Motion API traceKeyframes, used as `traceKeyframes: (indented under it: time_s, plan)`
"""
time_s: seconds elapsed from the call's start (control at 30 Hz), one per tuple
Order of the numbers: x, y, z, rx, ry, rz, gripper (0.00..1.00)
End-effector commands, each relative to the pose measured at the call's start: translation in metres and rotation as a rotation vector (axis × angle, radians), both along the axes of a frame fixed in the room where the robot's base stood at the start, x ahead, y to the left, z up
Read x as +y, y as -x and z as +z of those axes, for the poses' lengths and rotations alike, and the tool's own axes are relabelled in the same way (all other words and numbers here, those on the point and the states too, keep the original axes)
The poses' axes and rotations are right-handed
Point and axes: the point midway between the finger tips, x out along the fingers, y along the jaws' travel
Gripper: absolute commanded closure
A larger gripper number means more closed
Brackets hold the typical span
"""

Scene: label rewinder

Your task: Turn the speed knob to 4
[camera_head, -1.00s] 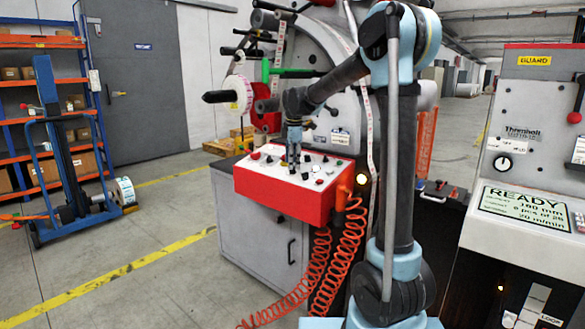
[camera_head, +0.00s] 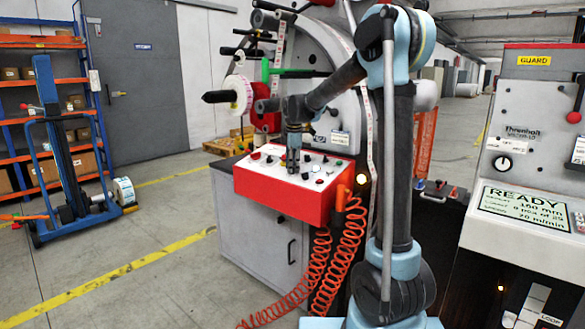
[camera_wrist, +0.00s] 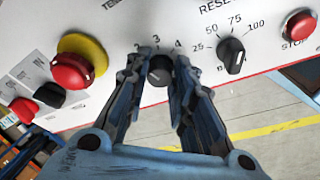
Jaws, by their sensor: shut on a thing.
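The speed knob (camera_wrist: 160,70) is a small black knob with the marks 2, 3 and 4 around its top in the wrist view. My gripper (camera_wrist: 158,74) is shut on it, with one finger on each side. The knob's pointer line is dark and hard to read, so I cannot tell its exact setting. In the head view my gripper (camera_head: 293,168) points down onto the red-sided control box (camera_head: 285,197). There the knob is too small to make out.
In the wrist view a red button on a yellow base (camera_wrist: 75,65) is left of my gripper. A black knob marked 25 to 100 (camera_wrist: 231,56) is close on the right, with a red STOP button (camera_wrist: 298,25) beyond. Orange coiled hoses (camera_head: 320,265) hang below the box.

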Motion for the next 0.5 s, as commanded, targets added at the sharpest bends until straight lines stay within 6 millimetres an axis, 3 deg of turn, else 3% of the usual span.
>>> traceKeyframes:
  time_s: [0.27,0.5]
  plan:
    - [0.0005,-0.0005,0.0004,-0.016,-0.018,-0.076,1.00]
    - [0.0009,0.0001,0.0001,-0.046,-0.057,-0.246,1.00]
